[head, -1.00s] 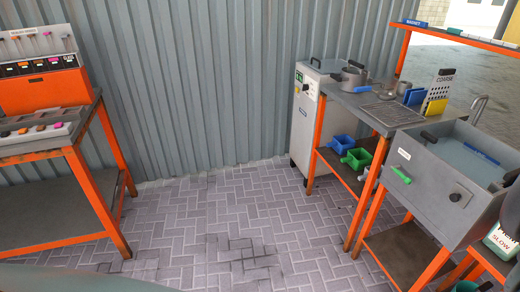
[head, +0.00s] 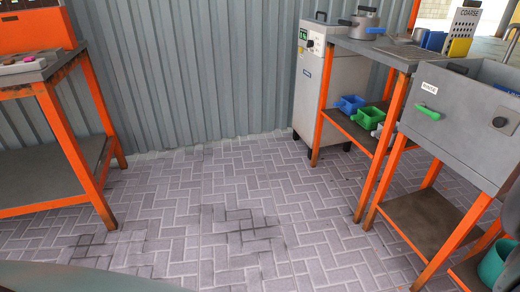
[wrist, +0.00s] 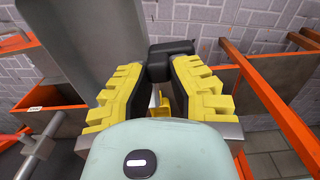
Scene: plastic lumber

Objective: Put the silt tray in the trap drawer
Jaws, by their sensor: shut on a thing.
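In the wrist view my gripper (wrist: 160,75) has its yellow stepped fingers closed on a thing. The thing is mostly hidden between them, and I cannot identify it as the silt tray. A small yellow part (wrist: 155,98) and a black block (wrist: 170,52) show around the fingertips. My gripper is not visible in the head view. A grey box unit (head: 455,110) with a green handle (head: 428,112) and a small white label stands at the right. I cannot tell whether its front is the trap drawer. No part is clearly marked as the silt tray.
An orange-legged table (head: 75,140) is at the left. The brick floor (head: 230,200) between is clear.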

